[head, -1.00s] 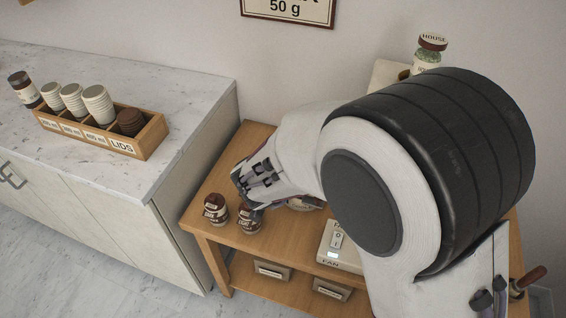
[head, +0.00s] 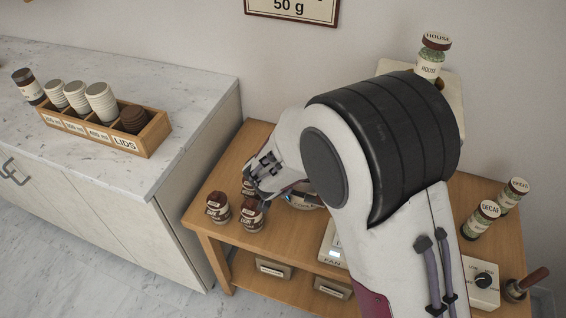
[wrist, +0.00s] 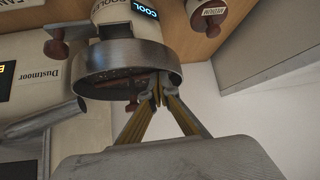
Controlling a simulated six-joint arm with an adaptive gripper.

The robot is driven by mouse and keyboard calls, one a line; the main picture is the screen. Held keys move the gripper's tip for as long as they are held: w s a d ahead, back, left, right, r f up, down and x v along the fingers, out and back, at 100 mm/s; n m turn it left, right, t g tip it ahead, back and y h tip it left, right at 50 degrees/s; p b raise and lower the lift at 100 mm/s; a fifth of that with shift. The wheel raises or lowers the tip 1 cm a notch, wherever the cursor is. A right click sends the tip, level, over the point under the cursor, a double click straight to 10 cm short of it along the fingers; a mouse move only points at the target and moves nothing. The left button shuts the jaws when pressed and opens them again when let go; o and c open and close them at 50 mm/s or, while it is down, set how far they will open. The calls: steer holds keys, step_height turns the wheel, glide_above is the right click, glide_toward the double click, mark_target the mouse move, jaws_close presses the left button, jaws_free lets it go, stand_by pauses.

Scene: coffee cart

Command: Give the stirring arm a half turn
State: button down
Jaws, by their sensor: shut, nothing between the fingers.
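The round metal cooling tray (wrist: 120,75), below a cream body marked COOL (wrist: 145,10), fills the upper left of the wrist view. A dark bar that looks like the stirring arm (wrist: 148,77) shows inside it. A small red-brown knob (wrist: 131,105) shows by the tray's lower rim; I cannot tell whether it belongs to the stirring arm. My gripper (wrist: 160,92) is shut and empty, its fingertips at the tray's rim near the bar. Contact is unclear. In the head view my gripper (head: 255,180) hangs over the wooden cart, and my arm hides most of the tray (head: 303,199).
Brown-lidded jars, including dark (head: 217,208) and light (head: 251,216), stand close to my gripper at the cart's left. A FAN box (head: 330,246), a decaf jar (head: 480,220) and a dial box (head: 482,285) stand to the right. A marble counter (head: 190,90) lies left.

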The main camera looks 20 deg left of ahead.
steer(key=shift+x, duration=1.75)
steer(key=shift+w+a+f, duration=0.1)
steer(key=shift+w+a, duration=0.2)
steer(key=shift+w, duration=0.5)
steer(key=shift+s, duration=0.15)
steer(key=a+v, duration=0.1)
steer(key=v, duration=0.8)
steer(key=shift+s+r, duration=0.25)
steer(key=shift+r, duration=0.15)
